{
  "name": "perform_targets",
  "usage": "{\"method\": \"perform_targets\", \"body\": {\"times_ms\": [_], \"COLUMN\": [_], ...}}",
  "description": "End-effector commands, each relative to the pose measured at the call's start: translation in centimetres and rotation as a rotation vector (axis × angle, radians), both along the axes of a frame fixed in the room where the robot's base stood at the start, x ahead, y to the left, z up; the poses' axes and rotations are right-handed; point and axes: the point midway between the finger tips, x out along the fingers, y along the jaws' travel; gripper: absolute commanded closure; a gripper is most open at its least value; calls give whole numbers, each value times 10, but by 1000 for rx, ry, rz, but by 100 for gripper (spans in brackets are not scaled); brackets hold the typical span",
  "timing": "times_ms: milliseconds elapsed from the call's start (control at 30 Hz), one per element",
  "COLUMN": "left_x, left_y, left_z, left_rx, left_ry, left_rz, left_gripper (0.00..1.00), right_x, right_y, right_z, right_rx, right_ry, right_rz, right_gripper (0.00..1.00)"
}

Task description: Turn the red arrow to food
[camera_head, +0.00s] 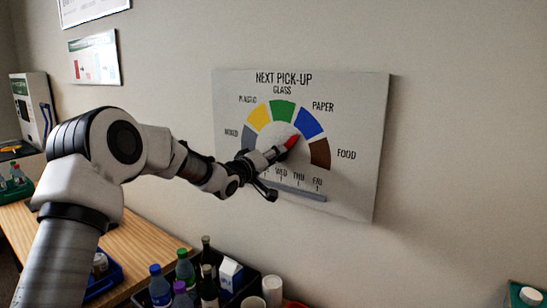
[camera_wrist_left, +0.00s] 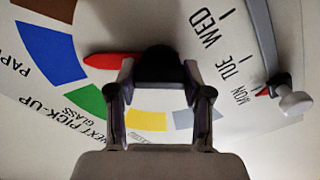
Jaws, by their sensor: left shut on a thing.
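The board (camera_head: 350,170) on the wall is headed "NEXT PICK-UP" and has a dial of coloured segments. The red arrow (camera_head: 291,142) points up and right at the blue PAPER segment (camera_head: 308,123). The brown FOOD segment (camera_head: 320,154) lies just clockwise of it. In the left wrist view the red arrow (camera_wrist_left: 112,60) reaches from the black hub (camera_wrist_left: 160,63) towards the blue segment (camera_wrist_left: 52,55). My left gripper (camera_head: 272,156) is at the dial's middle, shut on the hub; its fingers and wrist hide part of the dial. My right gripper is not in view.
Below the dial is a day slider bar (camera_head: 298,193); in the left wrist view its white knob (camera_wrist_left: 295,103) is near MON. A dark crate (camera_head: 250,290) with bottles and a milk carton (camera_head: 230,274) stands below the board. A wooden table (camera_head: 140,245) is at left.

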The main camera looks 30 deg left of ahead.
Motion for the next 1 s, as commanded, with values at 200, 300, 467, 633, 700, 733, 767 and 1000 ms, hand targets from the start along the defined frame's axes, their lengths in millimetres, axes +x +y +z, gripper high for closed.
{"method": "perform_targets", "body": {"times_ms": [200,300,467,633,700,733,767,1000], "left_x": [0,0,0,0,0,0,0,1], "left_y": [0,-1,-1,-1,-1,-1,-1,-1], "left_z": [1,1,0,0,0,0,0,0], "left_rx": [23,56,141,268,324,347,372,542], "left_ry": [-5,-11,-24,-42,-50,-54,-57,-80], "left_rz": [0,-1,-1,-1,0,0,0,1], "left_gripper": [100,100,100,100,100,100,100,100], "right_x": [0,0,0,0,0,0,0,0], "right_y": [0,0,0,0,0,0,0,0], "right_z": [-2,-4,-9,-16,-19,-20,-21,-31], "right_rx": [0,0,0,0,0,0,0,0], "right_ry": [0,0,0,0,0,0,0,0], "right_rz": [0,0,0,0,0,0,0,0], "right_gripper": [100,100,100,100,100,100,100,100]}}
